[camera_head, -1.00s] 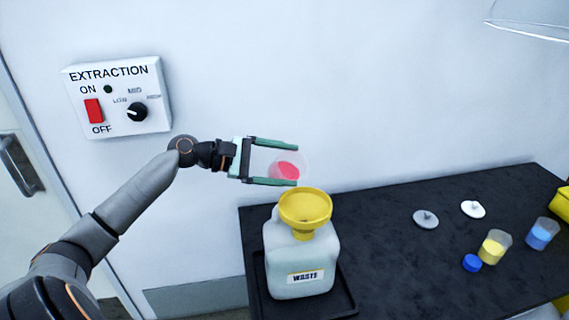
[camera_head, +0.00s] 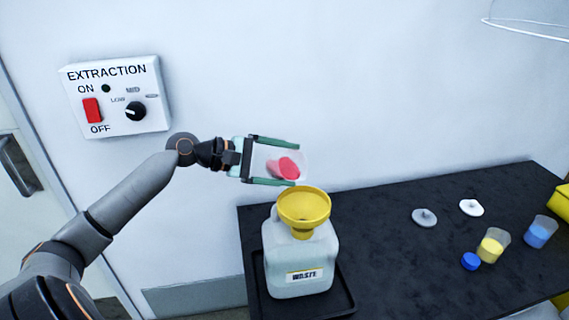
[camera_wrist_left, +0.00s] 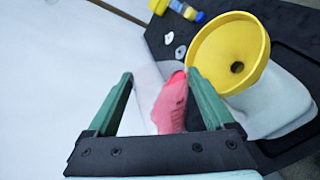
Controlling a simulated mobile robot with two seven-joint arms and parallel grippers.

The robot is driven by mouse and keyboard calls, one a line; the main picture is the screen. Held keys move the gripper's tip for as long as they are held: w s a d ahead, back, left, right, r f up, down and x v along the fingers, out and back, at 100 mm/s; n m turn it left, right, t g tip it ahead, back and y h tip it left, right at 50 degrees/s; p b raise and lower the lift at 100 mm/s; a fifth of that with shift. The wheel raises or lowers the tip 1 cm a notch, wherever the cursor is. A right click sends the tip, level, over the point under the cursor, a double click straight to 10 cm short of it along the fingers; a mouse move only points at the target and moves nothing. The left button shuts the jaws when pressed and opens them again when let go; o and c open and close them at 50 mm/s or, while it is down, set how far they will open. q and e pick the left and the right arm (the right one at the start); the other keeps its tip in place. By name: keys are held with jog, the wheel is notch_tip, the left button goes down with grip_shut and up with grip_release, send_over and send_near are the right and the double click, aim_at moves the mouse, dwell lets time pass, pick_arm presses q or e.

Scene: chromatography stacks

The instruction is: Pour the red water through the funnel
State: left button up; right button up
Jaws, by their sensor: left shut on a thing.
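My left gripper (camera_head: 285,162) is shut on a clear beaker (camera_head: 298,158) of red water (camera_head: 287,168). The beaker is tilted far over, just above the yellow funnel (camera_head: 304,208). The funnel sits upright in the neck of the white waste container (camera_head: 300,262). In the left wrist view, the red water (camera_wrist_left: 170,103) lies between the fingers (camera_wrist_left: 160,95), with its tip close to the rim of the funnel (camera_wrist_left: 230,52). No red shows inside the funnel. My right gripper is not in view.
The waste container stands in a black tray (camera_head: 342,290) on the black table (camera_head: 400,270). At right are a yellow beaker (camera_head: 493,245), a blue beaker (camera_head: 540,232), a blue cap (camera_head: 470,261) and two lids (camera_head: 424,217) (camera_head: 471,207). An extraction switch box (camera_head: 117,96) is on the wall.

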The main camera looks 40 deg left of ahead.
pick_arm(q)
jog(key=shift+d+r+y, duration=0.1)
jog(key=shift+r+y, duration=0.05)
jog(key=shift+y, duration=0.15)
jog(key=shift+m, duration=0.3)
jog(key=shift+s+d+m, duration=0.15)
jog(key=shift+d+m, duration=0.05)
jog(key=shift+m, duration=0.1)
jog(key=shift+d+m+t+y, duration=0.15)
jog(key=shift+m+t+y, duration=0.15)
jog(key=shift+m+y, duration=0.1)
jog(key=shift+s+d+m+y, duration=0.2)
jog(key=shift+m+y, duration=0.1)
jog(key=shift+m, duration=0.1)
jog(key=shift+d+m, duration=0.2)
jog(key=shift+m, duration=0.2)
